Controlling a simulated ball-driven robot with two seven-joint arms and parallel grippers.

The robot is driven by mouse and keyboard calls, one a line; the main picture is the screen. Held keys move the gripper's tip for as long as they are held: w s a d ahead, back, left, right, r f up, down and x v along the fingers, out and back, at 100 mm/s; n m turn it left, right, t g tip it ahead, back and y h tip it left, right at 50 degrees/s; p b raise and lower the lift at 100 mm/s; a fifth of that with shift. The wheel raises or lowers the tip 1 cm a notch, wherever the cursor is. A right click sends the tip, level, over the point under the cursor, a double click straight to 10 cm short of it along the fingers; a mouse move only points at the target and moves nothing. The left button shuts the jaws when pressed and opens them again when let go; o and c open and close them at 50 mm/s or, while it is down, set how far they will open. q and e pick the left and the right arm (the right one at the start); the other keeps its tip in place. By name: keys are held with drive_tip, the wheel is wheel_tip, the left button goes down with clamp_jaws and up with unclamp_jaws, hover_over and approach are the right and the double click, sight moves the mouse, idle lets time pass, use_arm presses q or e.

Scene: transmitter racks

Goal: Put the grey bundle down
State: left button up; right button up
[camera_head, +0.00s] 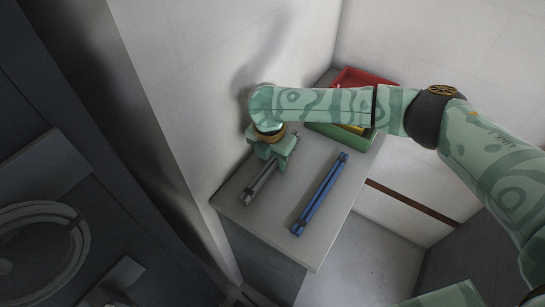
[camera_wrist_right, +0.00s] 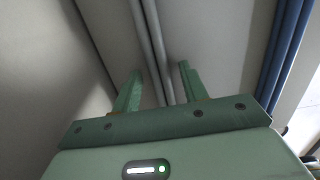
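The grey bundle (camera_head: 260,184) lies on the light grey bench top, left of the blue bundle, its near end showing. My right gripper (camera_head: 277,151) is low over the bundle's far part and hides it there. In the right wrist view, the bundle's long grey rods (camera_wrist_right: 152,40) run between the two green fingers of the right gripper (camera_wrist_right: 159,86). A gap shows between the rods and each finger, so the gripper is open around or just above the bundle. My left gripper is not in view.
The blue bundle (camera_head: 320,194) lies on the bench top (camera_head: 290,197) to the right; it also shows in the right wrist view (camera_wrist_right: 287,45). Red (camera_head: 362,76) and green (camera_head: 352,139) trays stand at the back, partly behind my arm. A white wall borders the bench on the left.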

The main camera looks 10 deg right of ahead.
sight(270, 164)
wheel_tip(270, 164, up, 12)
drive_tip(key=p, duration=0.4)
drive_tip(key=shift+s+a, duration=0.4)
